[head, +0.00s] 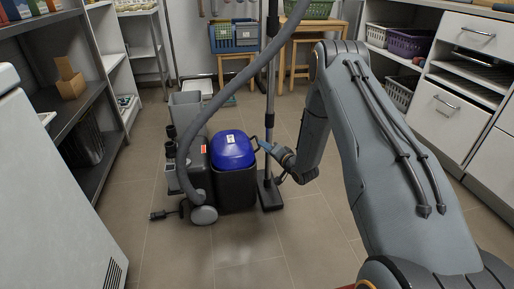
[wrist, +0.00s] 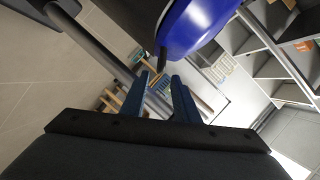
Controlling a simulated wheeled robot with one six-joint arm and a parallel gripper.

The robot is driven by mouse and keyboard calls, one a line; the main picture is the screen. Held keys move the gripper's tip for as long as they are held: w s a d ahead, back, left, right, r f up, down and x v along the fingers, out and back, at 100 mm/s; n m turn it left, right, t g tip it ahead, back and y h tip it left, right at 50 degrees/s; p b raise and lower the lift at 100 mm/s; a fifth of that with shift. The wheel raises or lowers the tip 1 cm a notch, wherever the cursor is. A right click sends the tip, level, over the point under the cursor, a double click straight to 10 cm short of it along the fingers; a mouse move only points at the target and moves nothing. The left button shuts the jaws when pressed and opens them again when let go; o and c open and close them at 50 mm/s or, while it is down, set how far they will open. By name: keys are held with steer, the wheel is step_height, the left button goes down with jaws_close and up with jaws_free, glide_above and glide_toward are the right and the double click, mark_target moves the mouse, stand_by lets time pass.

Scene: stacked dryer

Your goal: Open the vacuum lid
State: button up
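The blue vacuum lid (head: 232,152) sits on the black vacuum body (head: 236,188) on the floor and looks closed. My gripper (head: 260,146) is at the lid's right side in the head view. In the wrist view the lid (wrist: 197,24) fills the upper middle, with a thin dark tab (wrist: 162,58) hanging at its lower left edge. My gripper (wrist: 160,78) shows two blue fingers spread apart, pointing towards the tab. The tab lies just beyond the gap between the fingertips; I cannot tell whether they touch it.
The grey hose (head: 215,100) arches over the vacuum's left side. The upright tube and floor head (head: 270,194) stand close by my gripper. A grey bin (head: 186,108) is behind. Shelves (head: 75,105) line the left, drawers (head: 446,115) the right. The front floor is clear.

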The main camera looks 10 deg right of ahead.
steer(key=b+x, duration=0.2)
steer(key=x, duration=0.5)
steer(key=shift+w+a+f+b, duration=0.1)
steer(key=shift+w+b, duration=0.05)
steer(key=shift+b, duration=0.2)
jaws_close()
